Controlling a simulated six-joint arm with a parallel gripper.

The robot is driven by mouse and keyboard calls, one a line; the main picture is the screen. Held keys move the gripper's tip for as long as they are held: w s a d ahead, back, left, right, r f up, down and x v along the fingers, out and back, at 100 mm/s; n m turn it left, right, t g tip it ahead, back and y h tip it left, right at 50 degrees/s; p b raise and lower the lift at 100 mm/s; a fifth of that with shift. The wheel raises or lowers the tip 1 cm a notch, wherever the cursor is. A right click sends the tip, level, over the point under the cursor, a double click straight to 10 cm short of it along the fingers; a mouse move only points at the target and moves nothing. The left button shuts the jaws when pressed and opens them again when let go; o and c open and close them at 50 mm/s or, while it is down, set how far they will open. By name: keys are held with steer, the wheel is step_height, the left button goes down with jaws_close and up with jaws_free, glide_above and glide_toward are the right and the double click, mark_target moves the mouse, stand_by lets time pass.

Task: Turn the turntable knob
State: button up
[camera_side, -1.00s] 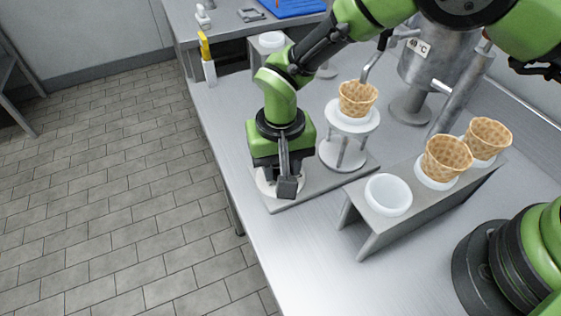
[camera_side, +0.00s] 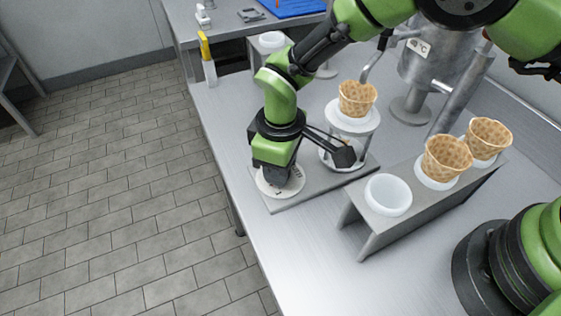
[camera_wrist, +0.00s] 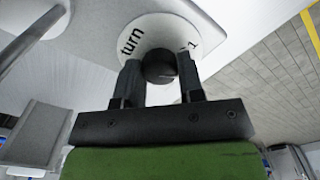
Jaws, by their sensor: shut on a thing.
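The turntable knob (camera_wrist: 160,66) is a dark round knob on a white dial marked "turn" and "1" in the wrist view. My gripper (camera_wrist: 160,85) is shut on it, with one finger on each side. In the side view, my gripper (camera_side: 277,178) points down over the white dial (camera_side: 290,187), and the knob is hidden beneath it. The dial sits at the front of a grey base plate (camera_side: 310,188). Behind it on the same plate stands the white turntable (camera_side: 352,119), which carries a waffle cone (camera_side: 357,98) upright.
A metal rack (camera_side: 376,236) right of the plate holds two waffle cones (camera_side: 448,157) and an empty white cup (camera_side: 388,194). A steel dispenser (camera_side: 425,62) stands behind. The table's left edge is close to my gripper, with the floor beyond.

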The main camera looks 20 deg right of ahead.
steer(key=n, duration=0.6)
steer(key=shift+n, duration=0.3)
stand_by(0.4)
steer(key=o, duration=0.9)
step_height(320, 180, up, 10)
steer(key=shift+f, duration=0.1)
